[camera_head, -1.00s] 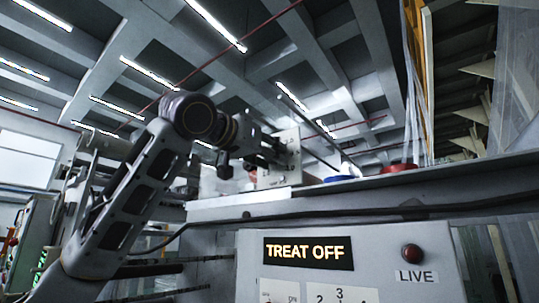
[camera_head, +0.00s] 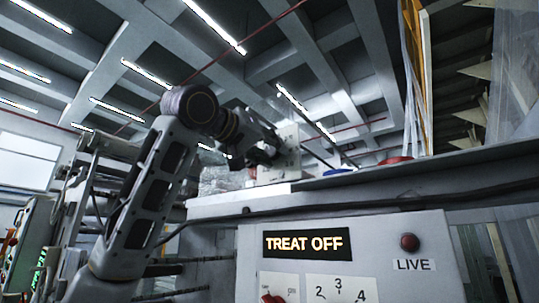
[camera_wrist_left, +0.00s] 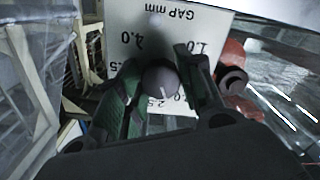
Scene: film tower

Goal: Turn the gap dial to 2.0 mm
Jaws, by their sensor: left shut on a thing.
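The gap dial's white plate (camera_wrist_left: 190,25), printed "GAP mm", appears upside down in the left wrist view. The 4.0, 1.0 and 2.5 marks can be read; others are partly hidden by the fingers. The round grey dial knob (camera_wrist_left: 160,79) sits between my left gripper's fingers (camera_wrist_left: 163,85), which are shut on it. The knob's pale pointer line points down in that view, near the 2.5 mark. In the head view my left gripper (camera_head: 266,150) is at the plate (camera_head: 288,158), and the knob is hidden. My right gripper is not in view.

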